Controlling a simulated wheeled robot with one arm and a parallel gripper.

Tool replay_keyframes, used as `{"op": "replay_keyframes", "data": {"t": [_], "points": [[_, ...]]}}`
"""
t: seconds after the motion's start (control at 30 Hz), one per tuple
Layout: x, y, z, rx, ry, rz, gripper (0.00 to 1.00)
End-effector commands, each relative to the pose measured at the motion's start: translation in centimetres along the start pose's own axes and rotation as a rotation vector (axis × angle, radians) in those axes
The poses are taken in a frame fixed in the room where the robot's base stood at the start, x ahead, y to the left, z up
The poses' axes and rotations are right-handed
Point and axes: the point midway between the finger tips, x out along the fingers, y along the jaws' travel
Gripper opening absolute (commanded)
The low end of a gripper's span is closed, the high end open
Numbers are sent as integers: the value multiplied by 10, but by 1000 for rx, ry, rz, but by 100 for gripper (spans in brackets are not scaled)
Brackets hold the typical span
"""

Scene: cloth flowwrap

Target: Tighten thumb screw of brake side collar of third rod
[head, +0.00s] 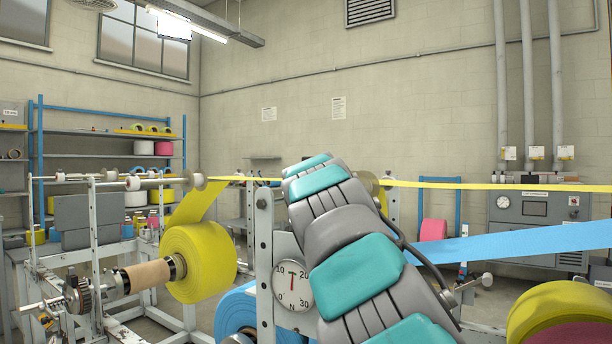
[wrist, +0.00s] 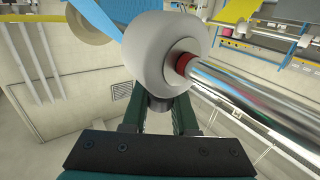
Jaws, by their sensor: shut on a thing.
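My gripper (wrist: 160,112) shows in the wrist view with its two dark green fingers on either side of a small grey part just under a large white rounded collar (wrist: 150,45). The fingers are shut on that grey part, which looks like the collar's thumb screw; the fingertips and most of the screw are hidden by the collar. A polished steel rod (wrist: 245,105) runs from the collar to the lower right, with a red ring (wrist: 184,63) where they meet. In the head view my arm hides the gripper, and I cannot tell which rod this is there.
In the head view a yellow roll (head: 200,262) and a bare cardboard core (head: 143,276) sit at left. A dial gauge (head: 293,286) is beside my arm. A blue web (head: 520,241) and a yellow web (head: 500,186) stretch right. Another yellow roll (head: 560,308) is at lower right.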

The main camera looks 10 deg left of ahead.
Motion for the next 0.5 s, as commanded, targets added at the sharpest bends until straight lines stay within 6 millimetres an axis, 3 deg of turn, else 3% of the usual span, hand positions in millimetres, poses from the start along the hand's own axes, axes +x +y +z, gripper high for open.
{"op": "replay_keyframes", "data": {"t": [0.5], "points": [[0,3,-1,1,2,141,0]]}}
